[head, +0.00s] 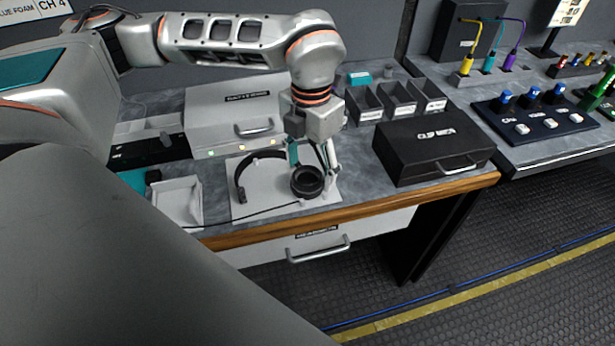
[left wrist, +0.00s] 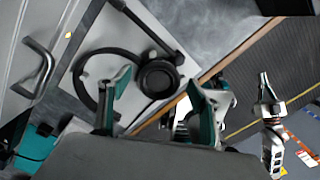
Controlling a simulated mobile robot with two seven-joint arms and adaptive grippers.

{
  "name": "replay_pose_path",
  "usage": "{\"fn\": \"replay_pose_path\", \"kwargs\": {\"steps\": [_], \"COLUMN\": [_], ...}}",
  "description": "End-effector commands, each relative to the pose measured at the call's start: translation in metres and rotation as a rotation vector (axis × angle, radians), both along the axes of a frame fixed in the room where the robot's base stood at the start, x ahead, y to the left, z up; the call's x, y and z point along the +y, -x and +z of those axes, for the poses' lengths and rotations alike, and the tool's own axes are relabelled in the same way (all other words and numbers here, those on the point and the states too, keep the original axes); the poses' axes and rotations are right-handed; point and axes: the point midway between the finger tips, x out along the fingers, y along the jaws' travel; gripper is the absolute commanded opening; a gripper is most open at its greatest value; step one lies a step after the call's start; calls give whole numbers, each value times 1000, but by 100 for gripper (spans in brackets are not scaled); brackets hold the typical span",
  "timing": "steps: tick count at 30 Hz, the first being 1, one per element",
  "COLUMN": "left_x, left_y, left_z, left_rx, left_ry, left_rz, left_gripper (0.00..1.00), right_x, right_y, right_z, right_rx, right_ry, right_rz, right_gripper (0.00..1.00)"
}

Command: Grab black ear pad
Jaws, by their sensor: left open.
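A black headset lies on a white mat (head: 240,208) on the grey bench. Its round black ear pad (head: 307,181) is at the right end of the curved headband (head: 243,172). My left gripper (head: 313,166) is open, pointing down just above the ear pad. In the left wrist view the ear pad (left wrist: 158,78) lies beyond and between the spread teal-padded fingers of my left gripper (left wrist: 158,90). No contact is clear. My right gripper does not show in the head view; a pale jointed part (left wrist: 268,105) at the right of the wrist view may belong to it.
A black case (head: 430,150) stands right of the mat, with small grey bins (head: 398,100) behind it. A grey box (head: 232,112) stands behind the headset. A white tray (head: 178,203) lies to the left. The wooden front edge (head: 350,213) is close.

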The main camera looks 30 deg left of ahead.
Motion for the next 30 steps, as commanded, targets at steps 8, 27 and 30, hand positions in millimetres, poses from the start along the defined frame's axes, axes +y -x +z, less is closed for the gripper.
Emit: {"fn": "replay_pose_path", "kwargs": {"steps": [8, 27, 30], "left_x": [0, 0, 0], "left_y": [0, -1, -1], "left_z": [-5, 0, 9], "left_rx": [-1, -2, -3], "left_ry": [0, 0, 1], "left_rz": [1, 0, -1], "left_gripper": [63, 31, 31], "right_x": [0, -1, -1], "right_y": [-3, -2, -2], "right_z": [5, 2, 3], "right_rx": [-9, -4, -4], "right_ry": [-2, 0, 0], "right_rz": [-1, -1, -1], "right_gripper": [0, 0, 0]}}
